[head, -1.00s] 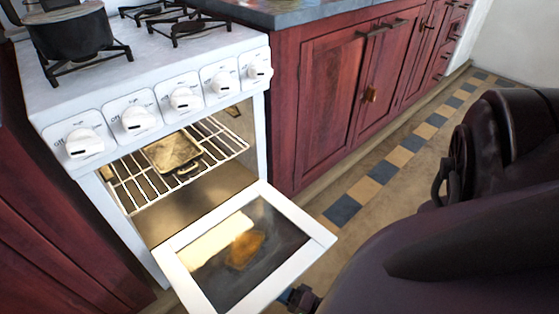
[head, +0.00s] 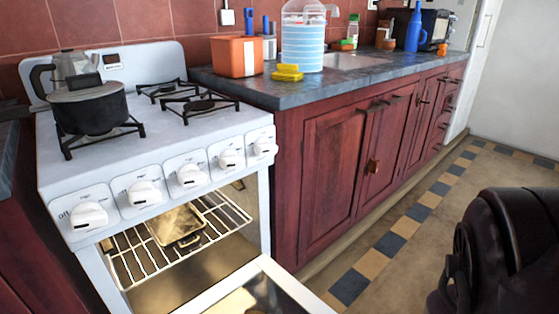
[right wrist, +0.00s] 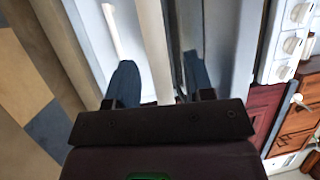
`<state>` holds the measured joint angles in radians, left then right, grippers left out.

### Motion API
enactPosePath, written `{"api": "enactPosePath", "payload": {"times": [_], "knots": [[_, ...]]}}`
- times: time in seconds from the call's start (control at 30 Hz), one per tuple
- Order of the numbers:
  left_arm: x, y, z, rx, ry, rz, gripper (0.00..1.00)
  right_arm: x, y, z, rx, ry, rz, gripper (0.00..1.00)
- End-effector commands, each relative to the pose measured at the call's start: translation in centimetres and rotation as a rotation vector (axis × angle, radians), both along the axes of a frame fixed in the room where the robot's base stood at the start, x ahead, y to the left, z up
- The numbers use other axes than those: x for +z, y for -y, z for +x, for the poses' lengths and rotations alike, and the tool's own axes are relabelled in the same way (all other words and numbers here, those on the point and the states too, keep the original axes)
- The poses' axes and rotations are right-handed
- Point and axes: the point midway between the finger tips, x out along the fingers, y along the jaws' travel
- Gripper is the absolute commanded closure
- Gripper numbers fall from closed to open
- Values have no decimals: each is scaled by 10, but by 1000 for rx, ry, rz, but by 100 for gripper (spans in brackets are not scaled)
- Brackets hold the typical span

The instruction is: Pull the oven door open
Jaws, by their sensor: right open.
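The white oven door (head: 262,290) hangs open below the stove front in the head view, tilted down and outward, its lower part cut off by the picture edge. The oven cavity (head: 195,275) is exposed, with a wire rack (head: 222,218) and a metal pan (head: 178,225) on it. In the right wrist view my right gripper (right wrist: 158,80) is open, its two dark fingers spread on either side of a pale upright strip that looks like the door's edge (right wrist: 153,45). I cannot tell whether they touch it. My left gripper is in neither view.
The white stove (head: 150,145) carries a dark pot (head: 90,108) and a kettle. Red cabinets (head: 330,180) with a grey counter stand right of the oven. My dark arm fills the lower right. The tiled floor (head: 440,200) is open along the cabinets.

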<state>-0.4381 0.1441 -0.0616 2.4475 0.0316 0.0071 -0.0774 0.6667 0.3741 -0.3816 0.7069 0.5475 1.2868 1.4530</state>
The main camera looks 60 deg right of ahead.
Motion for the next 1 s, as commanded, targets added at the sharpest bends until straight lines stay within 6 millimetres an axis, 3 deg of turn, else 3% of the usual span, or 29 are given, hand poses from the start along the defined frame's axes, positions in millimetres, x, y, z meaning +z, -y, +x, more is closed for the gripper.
{"api": "enactPosePath", "payload": {"times": [0.5,1.0], "knots": [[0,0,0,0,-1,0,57,-8,8,-64,-1,2,-1,52],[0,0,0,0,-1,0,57,-9,9,-69,-1,2,-1,52]]}}
